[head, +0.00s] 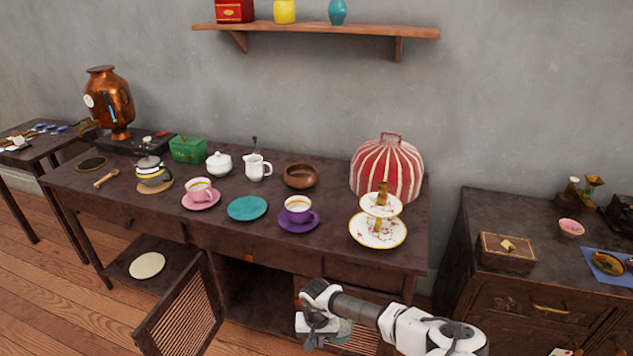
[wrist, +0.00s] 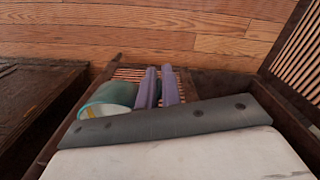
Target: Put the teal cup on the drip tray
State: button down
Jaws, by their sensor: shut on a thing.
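The teal cup (wrist: 108,97) shows in the wrist view, left of the purple-grey fingers of my gripper (wrist: 162,88). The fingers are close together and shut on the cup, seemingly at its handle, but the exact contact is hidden. In the head view my gripper (head: 318,330) is low in front of the long table, with the teal cup (head: 344,331) partly hidden beside it. A round dark disc with a pale rim (head: 91,164), which looks like the drip tray, lies at the table's left end near the copper urn (head: 108,103). Its top looks bare.
A slatted cabinet door (head: 182,310) stands open below. A wooden scoop (head: 106,178) lies near the disc.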

jog(key=s+f, duration=0.2)
jog(key=s, duration=0.4)
jog(key=w+r, duration=0.3)
jog(key=r, duration=0.2)
jog(key=shift+w+a+r, duration=0.15)
jog(key=shift+w+r, duration=0.1)
